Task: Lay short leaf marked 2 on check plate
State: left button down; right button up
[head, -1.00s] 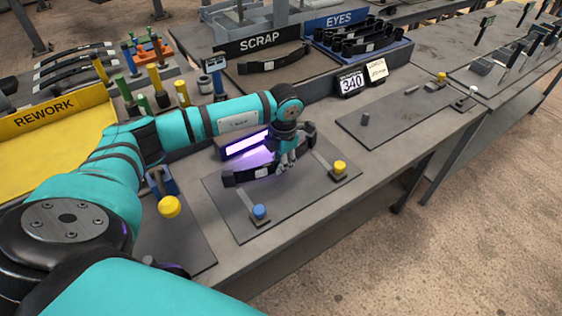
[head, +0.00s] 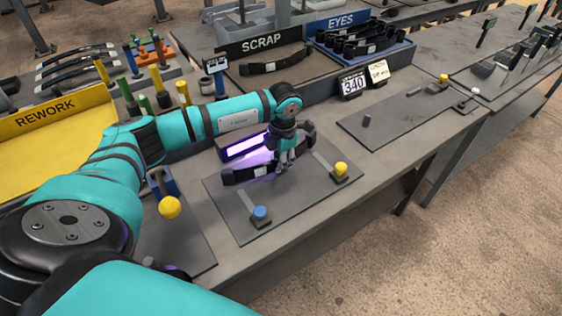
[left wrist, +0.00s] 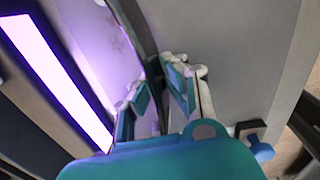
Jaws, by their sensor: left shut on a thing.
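My left gripper (head: 288,158) is shut on a dark curved leaf (head: 240,175), gripped around its middle. The leaf is over a flat dark grey plate (head: 285,205) with a blue-knobbed and a yellow-knobbed lever at its edges. I cannot tell whether the leaf touches the plate. No number on the leaf is readable. In the left wrist view the leaf (left wrist: 135,28) runs up from between the fingers (left wrist: 160,95), which hide part of it. My right gripper is not in view.
A glowing violet lamp bar (head: 247,146) stands just behind the leaf. The blue knob (head: 260,213) and yellow knob (head: 341,169) rise from the plate. A yellow REWORK tray (head: 50,130), SCRAP area (head: 262,42) and blue EYES tray (head: 400,50) lie beyond. A second plate (head: 400,125) is mostly clear.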

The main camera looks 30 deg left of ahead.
pick_arm(q)
jog(key=shift+a, duration=0.1)
dwell(0.5)
jog(key=c, duration=0.9)
grip_release()
jog(key=shift+f, duration=0.15)
jog(key=shift+o, duration=0.2)
jog(key=shift+r, duration=0.2)
jog(key=shift+r+p, duration=2.5)
jog(key=shift+r, duration=1.4)
